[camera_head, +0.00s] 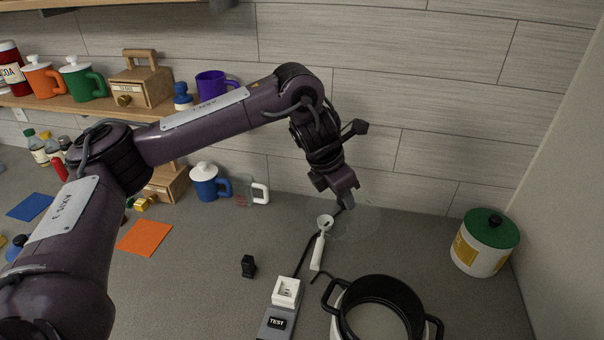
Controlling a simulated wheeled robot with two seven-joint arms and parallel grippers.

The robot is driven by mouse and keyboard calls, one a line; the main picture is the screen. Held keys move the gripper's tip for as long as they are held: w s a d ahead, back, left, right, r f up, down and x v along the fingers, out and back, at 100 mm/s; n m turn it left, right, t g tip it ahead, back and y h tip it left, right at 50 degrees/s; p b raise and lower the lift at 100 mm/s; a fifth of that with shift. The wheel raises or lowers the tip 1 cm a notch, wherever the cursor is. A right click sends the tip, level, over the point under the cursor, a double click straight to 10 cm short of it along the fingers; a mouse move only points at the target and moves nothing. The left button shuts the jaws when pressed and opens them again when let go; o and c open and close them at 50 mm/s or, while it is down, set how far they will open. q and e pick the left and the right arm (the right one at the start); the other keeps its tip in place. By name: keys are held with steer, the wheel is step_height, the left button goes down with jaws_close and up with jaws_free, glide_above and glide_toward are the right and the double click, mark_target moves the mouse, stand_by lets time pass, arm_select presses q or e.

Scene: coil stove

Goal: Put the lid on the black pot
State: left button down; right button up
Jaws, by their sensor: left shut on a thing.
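The black pot (335,294) stands at the bottom right of the counter, with its top open and a dark side handle on each side. Its lower part is cut off by the picture edge. A faint, see-through round lid (364,222) shows below my left gripper (346,202), behind the pot and to its upper left in the picture. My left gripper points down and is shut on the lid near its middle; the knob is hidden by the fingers. I cannot tell how high the lid is above the counter. My right gripper is out of view.
A white canister with a green lid (490,229) stands right of the pot, near the side wall. A white scoop-like tool (319,250), a power strip (275,322) and a small black block (248,266) lie left of the pot. Mugs stand on the shelf (100,102).

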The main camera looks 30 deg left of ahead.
arm_select(q)
steer(key=s+d+m+g+h, duration=0.2)
steer(key=s+d+m+g, duration=0.2)
steer(key=s+d+m, duration=0.85)
step_height(320, 180, down, 6)
steer(key=d+n+b, duration=0.2)
steer(key=b, duration=0.1)
steer(key=shift+s+f+b, duration=0.25)
steer(key=shift+s+b, duration=0.15)
stand_by(0.7)
steer(key=shift+f+b, duration=0.55)
steer(key=shift+b, duration=0.95)
stand_by(1.0)
stand_by(0.8)
stand_by(0.3)
steer(key=c, duration=0.5)
jaws_free()
